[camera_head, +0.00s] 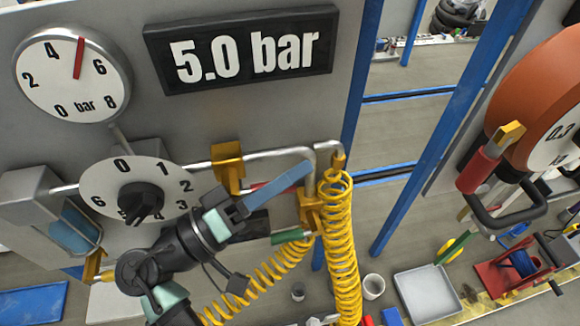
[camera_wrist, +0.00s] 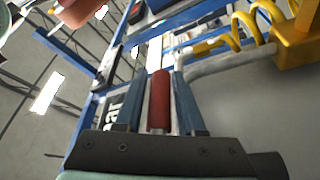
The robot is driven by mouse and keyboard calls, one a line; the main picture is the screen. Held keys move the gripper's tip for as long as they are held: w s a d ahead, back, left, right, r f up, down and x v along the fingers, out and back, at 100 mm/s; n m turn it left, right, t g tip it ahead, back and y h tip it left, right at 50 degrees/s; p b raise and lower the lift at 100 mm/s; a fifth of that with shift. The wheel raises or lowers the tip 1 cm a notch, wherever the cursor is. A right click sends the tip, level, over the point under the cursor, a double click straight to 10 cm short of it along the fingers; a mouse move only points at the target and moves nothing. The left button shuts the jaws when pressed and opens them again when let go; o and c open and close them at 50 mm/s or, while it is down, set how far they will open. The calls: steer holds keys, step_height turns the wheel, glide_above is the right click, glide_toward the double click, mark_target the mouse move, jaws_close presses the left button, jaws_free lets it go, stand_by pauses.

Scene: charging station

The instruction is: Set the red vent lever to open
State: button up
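The red vent lever (camera_wrist: 159,100) lies lengthwise between the two blue fingers of my gripper (camera_wrist: 158,95) in the wrist view. A gap shows on each side of it, so the fingers are apart and not closed on it. In the head view my gripper (camera_head: 290,182) points right and up in front of the grey panel, and only a strip of the red lever (camera_head: 262,187) shows beside the blue finger. The rest of the lever is hidden there by the finger.
A green handle (camera_head: 290,236) sits just below my gripper. A yellow coiled hose (camera_head: 342,240) hangs close to the right. A black knob on a dial (camera_head: 141,200) is at left. The display (camera_head: 243,50) reads 5.0 bar, and a round gauge (camera_head: 70,72) hangs beside it.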

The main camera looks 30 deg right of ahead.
jaws_close()
stand_by(1.4)
